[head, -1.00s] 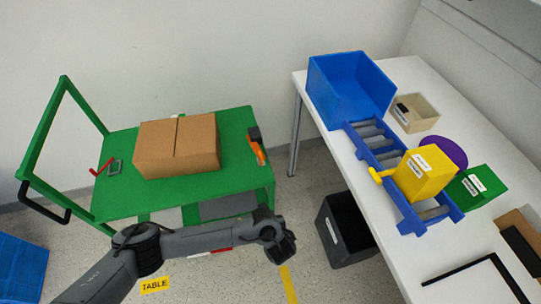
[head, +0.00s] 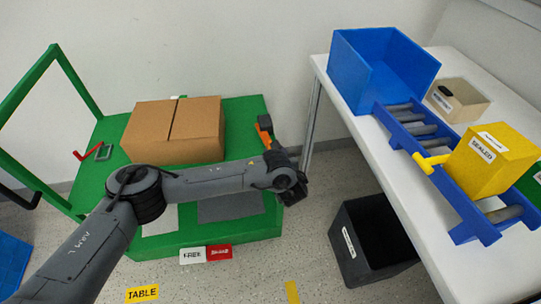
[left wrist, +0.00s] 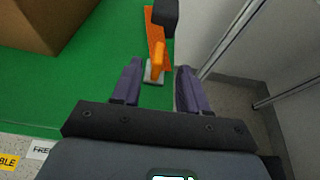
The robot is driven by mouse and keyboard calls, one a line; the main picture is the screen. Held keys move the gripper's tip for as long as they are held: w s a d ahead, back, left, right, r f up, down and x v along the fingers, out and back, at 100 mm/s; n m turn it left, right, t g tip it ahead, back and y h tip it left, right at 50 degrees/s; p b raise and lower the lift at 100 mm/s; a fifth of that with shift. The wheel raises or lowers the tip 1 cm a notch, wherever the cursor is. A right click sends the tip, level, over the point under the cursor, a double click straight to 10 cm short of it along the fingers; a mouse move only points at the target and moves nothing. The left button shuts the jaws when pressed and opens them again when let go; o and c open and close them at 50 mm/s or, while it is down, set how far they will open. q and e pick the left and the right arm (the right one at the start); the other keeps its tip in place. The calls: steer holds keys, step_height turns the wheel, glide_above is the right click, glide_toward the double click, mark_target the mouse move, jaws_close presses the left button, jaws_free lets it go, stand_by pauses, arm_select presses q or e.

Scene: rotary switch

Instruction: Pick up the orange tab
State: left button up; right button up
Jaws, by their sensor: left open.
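The orange tab (left wrist: 157,62) lies near the right edge of the green cart top in the left wrist view. It joins an orange strip with a dark block over its far end, and a small pale piece is at its near end. In the head view the orange part (head: 264,128) shows just behind my left gripper (head: 294,192), partly hidden by it. My left gripper is open and empty. In the left wrist view its purple fingers (left wrist: 157,82) are on either side of the tab's line, apart from it. My right gripper is not in view.
A cardboard box (head: 174,132) stands on the green cart (head: 245,110), left of the tab. To the right are a white table (head: 335,88) with a blue bin (head: 375,75), a roller conveyor and a yellow box (head: 490,165). A black bin (head: 345,245) is on the floor.

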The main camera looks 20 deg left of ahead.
arm_select(q)
steer(key=shift+w+a+f+b, duration=0.25)
steer(key=shift+w+a+b, duration=0.15)
steer(key=shift+w, duration=0.15)
steer(key=b+x, duration=0.3)
steer(key=shift+w+a+f, duration=0.1)
steer(key=shift+a+f, duration=0.05)
steer(key=shift+f, duration=0.05)
steer(key=shift+w+a+b, duration=0.3)
steer(key=shift+w+b, duration=0.2)
steer(key=shift+b, duration=0.05)
steer(key=shift+c, duration=0.7)
jaws_close()
